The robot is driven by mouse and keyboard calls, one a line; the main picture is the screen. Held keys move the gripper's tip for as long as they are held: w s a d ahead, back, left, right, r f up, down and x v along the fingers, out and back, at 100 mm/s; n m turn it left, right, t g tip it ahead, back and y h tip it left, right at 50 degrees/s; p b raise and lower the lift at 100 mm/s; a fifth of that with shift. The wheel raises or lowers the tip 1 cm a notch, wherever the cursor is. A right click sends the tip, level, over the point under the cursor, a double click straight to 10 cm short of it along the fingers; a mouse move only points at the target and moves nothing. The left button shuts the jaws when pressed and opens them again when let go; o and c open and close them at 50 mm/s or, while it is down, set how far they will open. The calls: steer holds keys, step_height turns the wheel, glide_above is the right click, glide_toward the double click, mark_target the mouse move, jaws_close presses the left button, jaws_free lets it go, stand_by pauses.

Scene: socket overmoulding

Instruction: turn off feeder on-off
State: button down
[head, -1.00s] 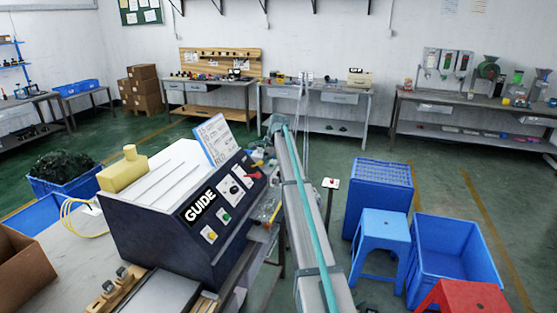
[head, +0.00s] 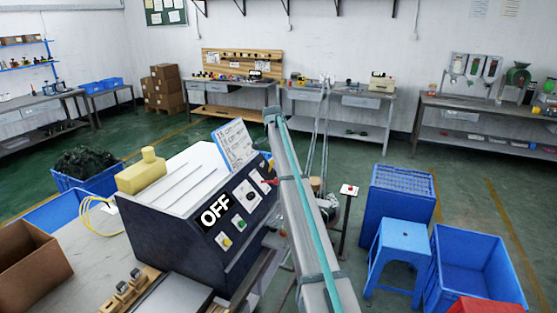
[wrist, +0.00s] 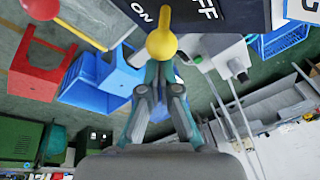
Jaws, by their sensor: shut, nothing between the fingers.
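In the wrist view a yellow ball knob on a short stem (wrist: 161,45) stands at a dark panel (wrist: 235,12), between the words ON and OFF. My gripper (wrist: 160,68) is shut and empty, with its fingertips at the knob; the knob partly covers them, and I cannot tell whether they touch. In the head view the dark machine front (head: 180,240) carries a large OFF sign, a green button (head: 238,222), a yellow button (head: 225,241) and a red handle (head: 270,181). My arm hides the gripper and the yellow knob there.
A red ball-ended lever (wrist: 42,8) is at the wrist view's upper left. A blue stool (head: 390,245) and blue crates (head: 478,265) stand right of my arm. A small post with a red button (head: 349,189) is close by.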

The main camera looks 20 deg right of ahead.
steer(key=shift+r, duration=0.7)
steer(key=shift+d, duration=0.1)
step_height(320, 180, up, 9)
steer(key=b, duration=0.3)
steer(key=shift+d+r, duration=0.2)
steer(key=shift+d, duration=0.1)
steer(key=shift+w, duration=0.1)
